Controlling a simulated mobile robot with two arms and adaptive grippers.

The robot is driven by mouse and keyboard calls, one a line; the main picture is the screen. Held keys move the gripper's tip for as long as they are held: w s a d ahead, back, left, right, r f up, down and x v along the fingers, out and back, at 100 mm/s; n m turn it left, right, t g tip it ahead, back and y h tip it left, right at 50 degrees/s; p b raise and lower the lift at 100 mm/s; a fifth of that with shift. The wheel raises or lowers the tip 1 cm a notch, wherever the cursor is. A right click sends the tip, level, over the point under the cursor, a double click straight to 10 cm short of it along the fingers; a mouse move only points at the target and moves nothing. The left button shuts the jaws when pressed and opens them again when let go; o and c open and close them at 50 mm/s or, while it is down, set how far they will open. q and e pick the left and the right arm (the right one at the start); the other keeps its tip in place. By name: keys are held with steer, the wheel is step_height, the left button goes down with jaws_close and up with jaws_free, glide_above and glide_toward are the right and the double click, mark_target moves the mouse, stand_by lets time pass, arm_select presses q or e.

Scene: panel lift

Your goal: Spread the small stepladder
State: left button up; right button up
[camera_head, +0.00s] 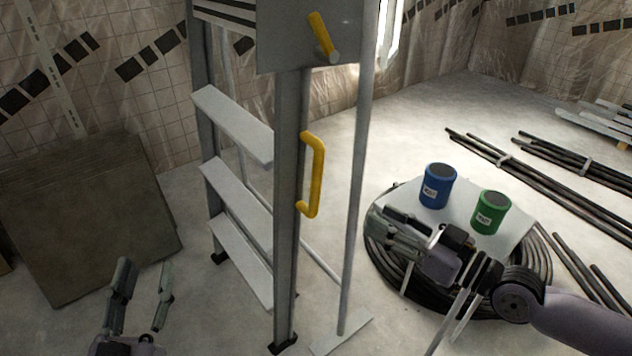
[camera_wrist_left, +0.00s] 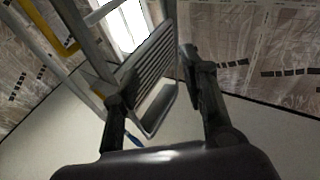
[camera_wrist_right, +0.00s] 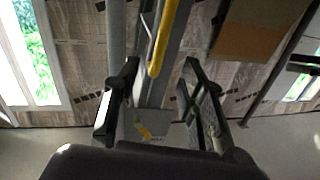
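The stepladder stands upright in the middle of the head view, with grey rails (camera_head: 288,200) and several pale treads (camera_head: 238,187). A yellow handle (camera_head: 313,175) is fixed to its near rail, and a second yellow handle (camera_head: 322,36) sits on a grey plate at the top. A thin pole (camera_head: 357,170) stands close to the right. My left gripper (camera_head: 144,266) is open and empty, low and left of the ladder. A ribbed tread (camera_wrist_left: 154,70) shows beyond its fingers. My right gripper (camera_head: 385,222) is open and empty, right of the ladder; the near handle (camera_wrist_right: 165,35) shows beyond its fingers.
A blue can (camera_head: 440,186) and a green can (camera_head: 490,212) stand on a pale board over a black cable coil (camera_head: 545,262). Dark pipes (camera_head: 540,185) lie at the right. A brown panel (camera_head: 90,215) leans on the left wall. Floor between is clear.

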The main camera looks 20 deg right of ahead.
steer(key=w, duration=0.1)
steer(key=p, duration=0.3)
glide_toward(320, 186)
steer(key=x, duration=1)
steer(key=shift+w+a, duration=0.3)
steer(key=shift+w, duration=0.2)
arm_select(q)
step_height(320, 186, down, 12)
steer(key=s+a+g+y, duration=0.2)
steer(key=g, duration=0.5)
steer(key=shift+a+f+g, duration=0.15)
steer(key=shift+g, duration=0.15)
steer(key=shift+s, duration=0.1)
arm_select(e)
steer(key=shift+c, duration=0.5)
jaws_close()
